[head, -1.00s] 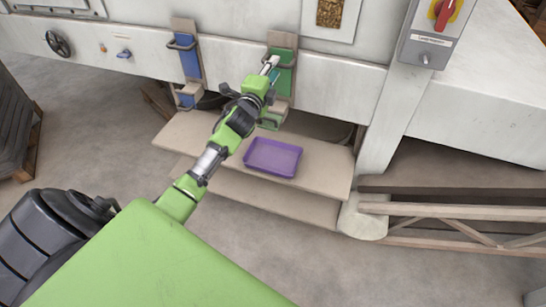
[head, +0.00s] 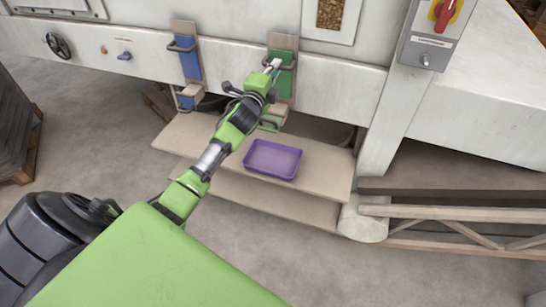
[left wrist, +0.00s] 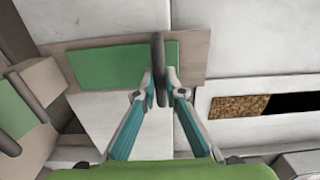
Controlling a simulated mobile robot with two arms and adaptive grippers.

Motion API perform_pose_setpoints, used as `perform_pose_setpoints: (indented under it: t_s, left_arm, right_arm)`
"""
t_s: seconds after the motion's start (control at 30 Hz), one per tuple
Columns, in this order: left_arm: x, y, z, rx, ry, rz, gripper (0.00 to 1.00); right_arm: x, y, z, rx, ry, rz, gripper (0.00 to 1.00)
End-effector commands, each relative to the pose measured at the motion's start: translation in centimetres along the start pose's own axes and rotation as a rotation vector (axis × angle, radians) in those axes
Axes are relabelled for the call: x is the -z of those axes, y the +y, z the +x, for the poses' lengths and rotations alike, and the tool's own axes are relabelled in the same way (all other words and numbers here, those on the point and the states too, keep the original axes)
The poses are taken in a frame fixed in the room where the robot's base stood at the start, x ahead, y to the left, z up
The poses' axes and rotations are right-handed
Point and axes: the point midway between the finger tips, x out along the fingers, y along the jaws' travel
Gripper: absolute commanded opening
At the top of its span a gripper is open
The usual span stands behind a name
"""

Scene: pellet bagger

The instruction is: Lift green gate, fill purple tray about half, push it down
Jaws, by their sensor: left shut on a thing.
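The green gate (head: 286,82) is an upright plate on a beige backing on the machine front, with a dark bar handle (left wrist: 158,68) that stands out in the left wrist view. My left gripper (head: 275,67) is at the gate; in the left wrist view its two fingers (left wrist: 160,82) are on either side of the handle, shut on it. The outlet under the gate is partly hidden by my arm. My right gripper is not in view.
A blue gate (head: 189,62) sits left of the green one. A pellet window (head: 330,14) and a red switch (head: 446,12) are above and to the right. The wooden shelf (head: 325,172) has free room around the tray. A wooden frame stands right.

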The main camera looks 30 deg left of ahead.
Motion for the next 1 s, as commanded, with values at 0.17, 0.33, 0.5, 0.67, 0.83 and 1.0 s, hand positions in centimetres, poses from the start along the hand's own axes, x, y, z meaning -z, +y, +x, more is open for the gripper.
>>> perform_pose_setpoints:
  t_s: [0.17,0.33,0.5,0.67,0.83,1.0]
  left_arm:
    - [0.0,-1.2,0.0,0.002,0.000,0.000,0.00]
    - [0.0,-2.4,0.0,0.005,0.000,0.000,0.00]
    - [0.0,-3.5,0.0,0.006,0.000,0.001,0.00]
    - [0.0,-4.5,0.0,0.007,0.001,0.002,0.00]
    - [0.0,-5.3,0.0,0.007,0.001,0.001,0.00]
    - [0.0,-5.0,0.0,0.007,0.001,0.001,0.00]
  right_arm:
    - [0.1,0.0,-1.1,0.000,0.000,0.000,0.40]
    - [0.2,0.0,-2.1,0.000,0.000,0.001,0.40]
    - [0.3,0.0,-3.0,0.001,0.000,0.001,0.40]
    - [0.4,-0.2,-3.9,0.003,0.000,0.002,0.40]
    - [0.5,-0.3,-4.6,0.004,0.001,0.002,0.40]
    - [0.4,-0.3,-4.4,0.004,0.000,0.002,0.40]
